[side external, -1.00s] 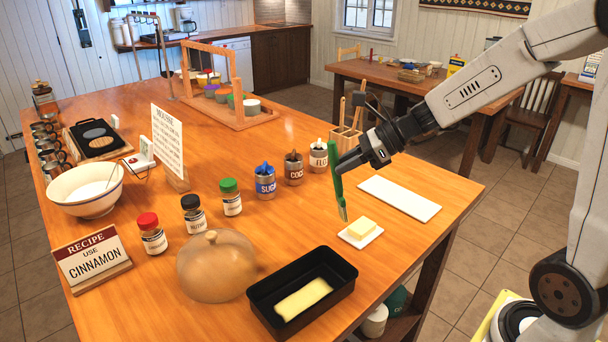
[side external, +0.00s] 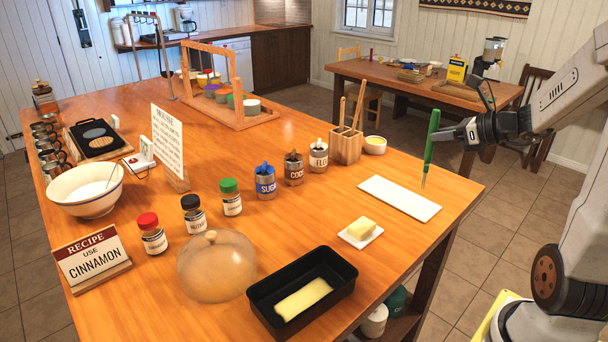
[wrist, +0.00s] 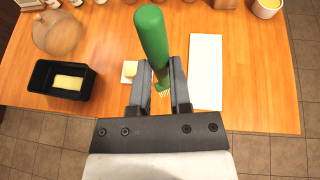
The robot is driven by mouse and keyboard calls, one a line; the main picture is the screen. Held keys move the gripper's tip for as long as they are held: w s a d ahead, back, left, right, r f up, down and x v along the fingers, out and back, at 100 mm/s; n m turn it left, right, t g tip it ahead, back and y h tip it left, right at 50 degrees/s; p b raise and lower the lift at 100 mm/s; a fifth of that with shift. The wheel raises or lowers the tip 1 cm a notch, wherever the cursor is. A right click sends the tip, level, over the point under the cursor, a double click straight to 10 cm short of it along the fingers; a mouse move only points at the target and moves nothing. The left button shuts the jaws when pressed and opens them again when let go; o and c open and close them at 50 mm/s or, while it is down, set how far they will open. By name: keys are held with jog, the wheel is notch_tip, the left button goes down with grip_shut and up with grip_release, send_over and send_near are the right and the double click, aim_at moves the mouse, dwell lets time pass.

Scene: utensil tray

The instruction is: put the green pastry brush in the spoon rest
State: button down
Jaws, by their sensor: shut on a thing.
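The green pastry brush (side external: 433,122) is held nearly upright, handle up and bristles down. In the wrist view, the brush (wrist: 152,38) stands between the two fingers (wrist: 160,88), with pale bristles partly showing below. A flat white rectangular slab (side external: 399,198) lies on the counter and may be the spoon rest. In the side view the bristle end appears just behind the slab's right part; its height above the counter is unclear. The slab (wrist: 205,70) is right of the brush in the wrist view.
A butter dish (side external: 361,236) and a black loaf pan (side external: 345,283) stand nearer the front. A wooden utensil holder (side external: 346,148), a small bowl (side external: 375,145) and labelled tins (side external: 318,158) stand behind the slab. The counter's right edge is close to the slab.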

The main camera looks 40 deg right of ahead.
jog(key=shift+s+d+r+m+h, duration=0.15)
jog(key=shift+s+d+m+h, duration=0.25)
jog(key=shift+s+d, duration=0.6)
jog(key=shift+w, duration=0.1)
jog(key=w+d+f, duration=0.7)
jog(key=w+f, duration=0.2)
jog(key=w, duration=0.2)
jog(key=shift+w+f, duration=0.15)
jog(key=shift+w, duration=0.1)
